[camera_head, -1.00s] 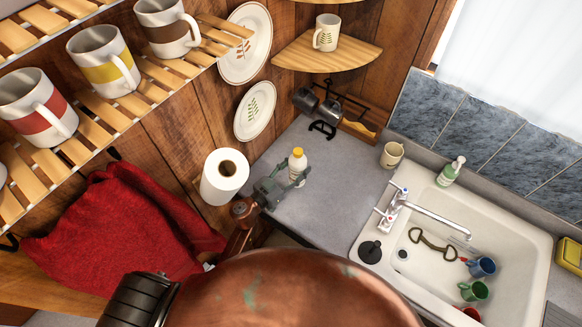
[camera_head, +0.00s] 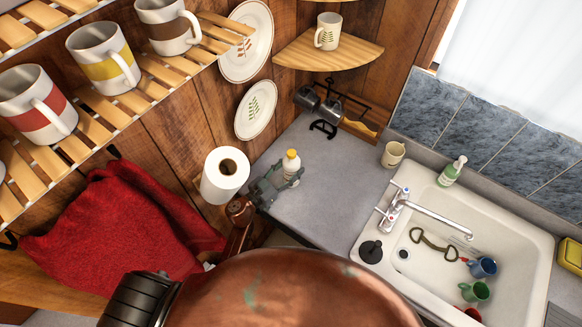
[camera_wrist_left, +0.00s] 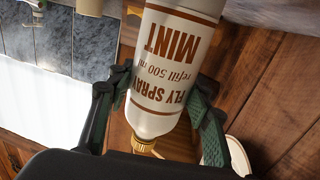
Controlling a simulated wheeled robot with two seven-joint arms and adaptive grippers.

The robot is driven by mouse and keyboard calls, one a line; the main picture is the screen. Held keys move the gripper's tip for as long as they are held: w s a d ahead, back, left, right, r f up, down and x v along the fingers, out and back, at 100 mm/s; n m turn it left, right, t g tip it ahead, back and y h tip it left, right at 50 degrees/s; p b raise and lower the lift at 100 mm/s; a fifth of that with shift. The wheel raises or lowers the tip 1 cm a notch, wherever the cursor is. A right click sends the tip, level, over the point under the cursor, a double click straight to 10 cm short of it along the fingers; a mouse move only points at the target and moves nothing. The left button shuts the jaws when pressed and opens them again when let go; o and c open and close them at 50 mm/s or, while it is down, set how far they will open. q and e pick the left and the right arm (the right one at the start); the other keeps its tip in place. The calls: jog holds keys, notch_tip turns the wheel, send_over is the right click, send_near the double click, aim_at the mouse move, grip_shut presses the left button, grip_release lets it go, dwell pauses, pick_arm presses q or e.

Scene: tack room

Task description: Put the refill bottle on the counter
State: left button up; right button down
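The refill bottle (camera_head: 291,167) is white with a yellow cap, upright in the head view, over the grey counter (camera_head: 325,205) near its left edge. I cannot tell whether its base touches the counter. My left gripper (camera_head: 284,181) reaches it from the lower left. In the left wrist view the bottle (camera_wrist_left: 172,70) fills the middle, its brown "FLY SPRAY MINT" label upside down and gold cap at the bottom. The gripper's green-padded fingers (camera_wrist_left: 162,100) close on both sides of it. My right gripper does not show.
A paper towel roll (camera_head: 224,176) stands just left of the gripper. A beige cup (camera_head: 393,154), a tap (camera_head: 425,212) and the sink (camera_head: 522,240) are to the right. The middle of the counter is clear.

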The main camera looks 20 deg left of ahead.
aim_at(285, 172)
pick_arm(q)
jog(key=o, duration=0.4)
jog(key=v, duration=0.7)
jog(key=shift+s+r+b, duration=0.2)
jog(key=shift+s+b, duration=0.05)
jog(key=shift+b, duration=0.15)
jog(key=shift+a, duration=0.1)
